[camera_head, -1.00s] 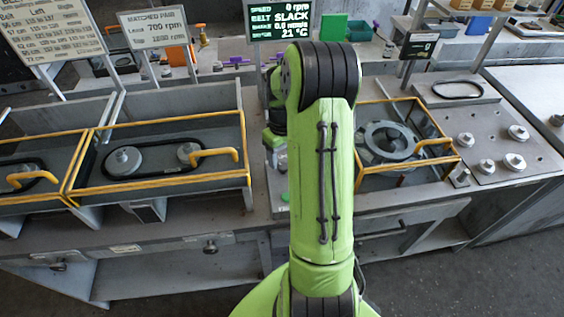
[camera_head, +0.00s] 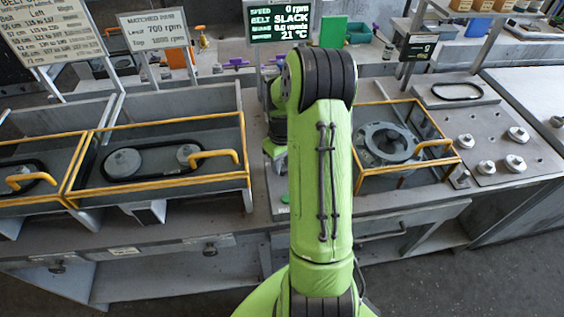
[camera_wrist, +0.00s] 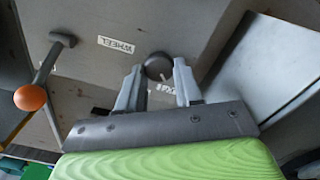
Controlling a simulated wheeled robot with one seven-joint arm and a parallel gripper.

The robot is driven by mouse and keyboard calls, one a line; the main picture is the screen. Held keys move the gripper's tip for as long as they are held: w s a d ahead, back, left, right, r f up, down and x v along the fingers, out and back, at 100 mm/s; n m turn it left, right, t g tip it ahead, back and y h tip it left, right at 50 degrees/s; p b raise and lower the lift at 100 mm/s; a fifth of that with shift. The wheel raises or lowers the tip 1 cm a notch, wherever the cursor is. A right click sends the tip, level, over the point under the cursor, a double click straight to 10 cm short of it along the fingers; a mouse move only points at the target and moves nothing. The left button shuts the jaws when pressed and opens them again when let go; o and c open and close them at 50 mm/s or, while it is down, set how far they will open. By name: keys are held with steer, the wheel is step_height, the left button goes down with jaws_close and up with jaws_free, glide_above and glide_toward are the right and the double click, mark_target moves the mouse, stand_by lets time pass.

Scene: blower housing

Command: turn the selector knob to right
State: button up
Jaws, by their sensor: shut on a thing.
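The selector knob (camera_wrist: 158,66) is a dark round knob with a pale pointer mark, on a grey panel in the wrist view. My gripper (camera_wrist: 159,74) has one finger on each side of it and is shut on it. A white label reading WHEEL (camera_wrist: 115,45) is to the left of the knob. A second label (camera_wrist: 168,89) shows between the fingers, partly hidden. In the head view my green arm hides the knob and the gripper.
A lever with an orange ball (camera_wrist: 30,97) stands left of my gripper in the wrist view. In the head view, yellow-railed bays (camera_head: 165,117) lie to the left. The display (camera_head: 283,24) reads 0 rpm and belt SLACK. A ring-shaped housing (camera_head: 388,143) is right of my arm.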

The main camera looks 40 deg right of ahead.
mark_target(283, 166)
steer(key=m+b, duration=0.1)
steer(key=m, duration=0.5)
steer(key=shift+d, duration=0.1)
steer(key=m, duration=0.5)
steer(key=shift+r+m+b, duration=0.1)
steer(key=shift+m+b, duration=0.2)
steer(key=shift+b, duration=0.1)
steer(key=shift+d, duration=0.1)
stand_by(0.4)
steer(key=o, duration=1)
steer(key=shift+o, duration=0.2)
steer(key=shift+s, duration=0.1)
step_height(283, 166, up, 16)
steer(key=p, duration=0.2)
